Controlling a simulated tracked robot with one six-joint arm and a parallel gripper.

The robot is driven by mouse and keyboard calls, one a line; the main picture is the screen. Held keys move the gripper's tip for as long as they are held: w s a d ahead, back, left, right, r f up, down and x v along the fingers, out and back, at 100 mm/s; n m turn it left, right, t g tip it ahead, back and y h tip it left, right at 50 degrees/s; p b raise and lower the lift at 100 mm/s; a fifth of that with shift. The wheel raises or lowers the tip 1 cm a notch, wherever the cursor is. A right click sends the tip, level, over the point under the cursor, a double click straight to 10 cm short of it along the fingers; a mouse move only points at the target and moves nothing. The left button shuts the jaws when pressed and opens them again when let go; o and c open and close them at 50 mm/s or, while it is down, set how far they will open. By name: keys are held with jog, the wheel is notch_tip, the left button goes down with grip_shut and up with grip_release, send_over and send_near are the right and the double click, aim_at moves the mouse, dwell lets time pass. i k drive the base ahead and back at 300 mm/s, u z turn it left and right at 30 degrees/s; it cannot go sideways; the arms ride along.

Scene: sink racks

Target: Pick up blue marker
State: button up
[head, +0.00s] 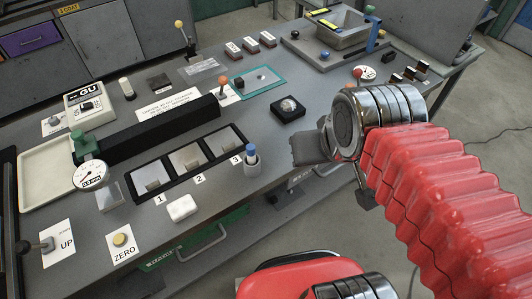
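The blue marker (252,149) stands upright in a small grey cup (252,163) at the table's near edge, beside the compartment labelled 3. Only its blue upper end shows; the rest is hidden in the cup. My gripper (311,149) is to the right of the marker and apart from it, below the shiny metal wrist. Its dark grey parts are partly hidden by the wrist and the red arm sleeve, so its opening is unclear. I see nothing held in it.
A black three-compartment tray (163,189) lies left of the cup. A black square block with a clear dome (289,107) is behind and right of it. A white block (182,208) lies at the front. Bare table lies between cup and dome block.

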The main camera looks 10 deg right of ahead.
aim_at(250, 148)
jog(key=z, duration=0.6)
jog(key=k, duration=1.15)
jog(key=u, duration=1.25)
jog(key=i, duration=1)
jog(key=u, duration=0.1)
